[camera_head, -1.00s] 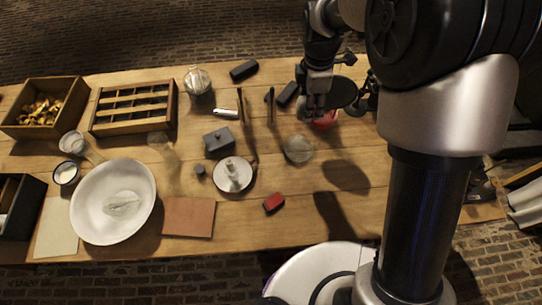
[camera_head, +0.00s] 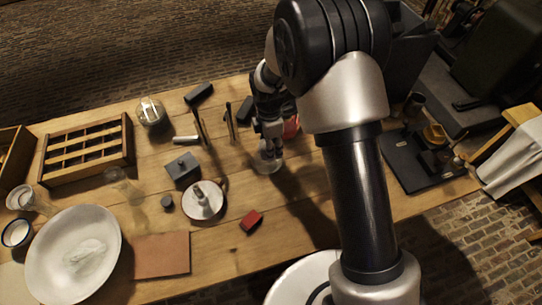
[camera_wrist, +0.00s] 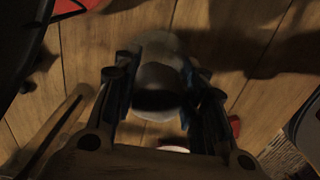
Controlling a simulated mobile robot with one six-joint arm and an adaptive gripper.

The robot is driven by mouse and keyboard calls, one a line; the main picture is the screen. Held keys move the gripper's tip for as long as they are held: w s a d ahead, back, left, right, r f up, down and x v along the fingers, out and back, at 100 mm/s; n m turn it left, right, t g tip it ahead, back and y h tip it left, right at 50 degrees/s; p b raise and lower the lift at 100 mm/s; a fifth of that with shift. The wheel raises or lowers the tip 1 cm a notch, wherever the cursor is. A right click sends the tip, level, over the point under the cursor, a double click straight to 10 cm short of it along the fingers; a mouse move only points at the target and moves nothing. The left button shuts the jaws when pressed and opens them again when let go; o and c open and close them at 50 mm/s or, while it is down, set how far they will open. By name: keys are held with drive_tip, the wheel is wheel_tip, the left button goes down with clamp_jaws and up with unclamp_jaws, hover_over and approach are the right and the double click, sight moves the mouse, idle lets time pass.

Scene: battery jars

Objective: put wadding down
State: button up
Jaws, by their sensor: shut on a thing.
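A red block (camera_head: 250,221) and a round white plate (camera_head: 203,200) stand nearby. Upright dark pieces (camera_head: 230,122) stand to the left of my gripper. A large white bowl (camera_head: 45,240) and a divided wooden tray (camera_head: 85,150) are further left. Bare table lies in front.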

drive_tip(key=shift+f+b, duration=0.7)
drive_tip(key=shift+f, duration=1.6)
drive_tip(key=shift+f, duration=0.15)
drive_tip(key=o, duration=1.2)
